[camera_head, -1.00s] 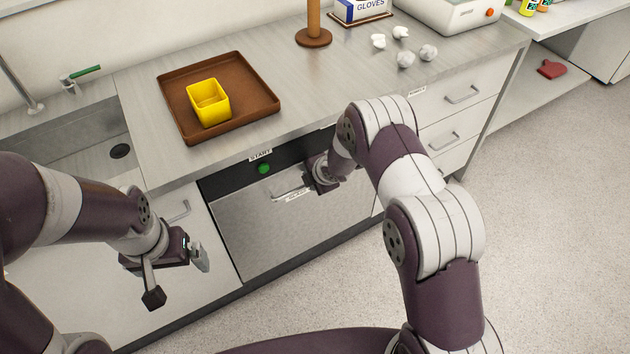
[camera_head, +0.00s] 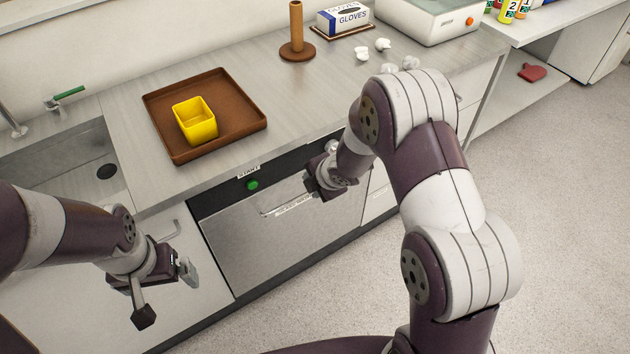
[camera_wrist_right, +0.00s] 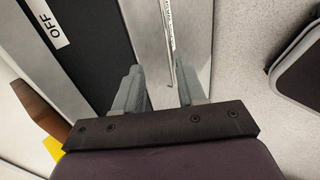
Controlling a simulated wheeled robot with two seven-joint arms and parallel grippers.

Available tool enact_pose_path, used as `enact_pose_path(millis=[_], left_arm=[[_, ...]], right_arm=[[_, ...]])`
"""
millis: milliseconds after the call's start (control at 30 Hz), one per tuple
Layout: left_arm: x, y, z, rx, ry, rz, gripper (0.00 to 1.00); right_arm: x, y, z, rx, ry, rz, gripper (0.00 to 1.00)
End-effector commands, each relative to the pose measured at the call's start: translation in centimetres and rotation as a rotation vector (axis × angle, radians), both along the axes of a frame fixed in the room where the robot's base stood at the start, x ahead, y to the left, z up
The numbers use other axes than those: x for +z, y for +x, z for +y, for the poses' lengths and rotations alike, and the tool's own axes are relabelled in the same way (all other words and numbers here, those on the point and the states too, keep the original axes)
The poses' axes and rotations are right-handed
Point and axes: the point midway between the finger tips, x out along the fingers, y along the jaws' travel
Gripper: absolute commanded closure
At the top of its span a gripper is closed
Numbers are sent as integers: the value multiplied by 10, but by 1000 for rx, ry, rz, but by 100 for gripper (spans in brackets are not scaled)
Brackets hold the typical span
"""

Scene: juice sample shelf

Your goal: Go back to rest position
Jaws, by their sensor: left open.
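My left gripper (camera_head: 165,295) is open and empty at the lower left, in front of the white cabinet below the sink. My right gripper (camera_wrist_right: 158,92) is open in the right wrist view, its two fingers apart with nothing clamped between them. In the head view it is in front of the dishwasher-like steel appliance (camera_head: 250,245), near the right end of its handle (camera_head: 283,202). My own wrist hides its fingertips there. The appliance door looks shut, and a green button (camera_head: 252,185) shows on its black panel.
A brown tray (camera_head: 245,108) holding a yellow cup (camera_head: 196,122) sits on the counter. A wooden stand (camera_head: 296,45), a glove box (camera_head: 343,18) and crumpled white pieces (camera_head: 362,54) are farther back. A sink (camera_head: 65,160) is at left. Open floor (camera_head: 560,200) lies at right.

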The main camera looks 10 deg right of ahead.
Motion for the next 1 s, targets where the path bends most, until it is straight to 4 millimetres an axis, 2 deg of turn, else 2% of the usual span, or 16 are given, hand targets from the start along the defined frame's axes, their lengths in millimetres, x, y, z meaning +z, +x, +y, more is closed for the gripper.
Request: enact_pose_path(millis=[500, 567, 600, 667, 733, 800, 900, 1000], left_arm=[[0, 0, 0, 0, 0, 0, 0], [0, 0, 0, 0, 0, 0, 0], [0, 0, 0, 0, 0, 0, 0], [0, 0, 0, 0, 0, 0, 0], [13, 0, 0, 0, 0, 1, 0], [26, 0, 0, 0, 0, 0, 0], [45, 0, 0, 0, 0, 0, 0], [62, 0, 0, 0, 0, 0, 0]], right_arm=[[1, -1, -1, -5, 2, 3, 60], [-1, -3, -3, -54, 18, 21, 60], [-6, -9, -9, -152, 38, 63, 60], [-16, -38, -26, -424, 83, 182, 60], [11, -85, -46, -855, 154, 306, 60], [48, -133, -55, -1235, 227, 393, 60], [98, -192, -53, -1633, 324, 479, 60], [140, -228, -44, -1816, 415, 518, 60]])
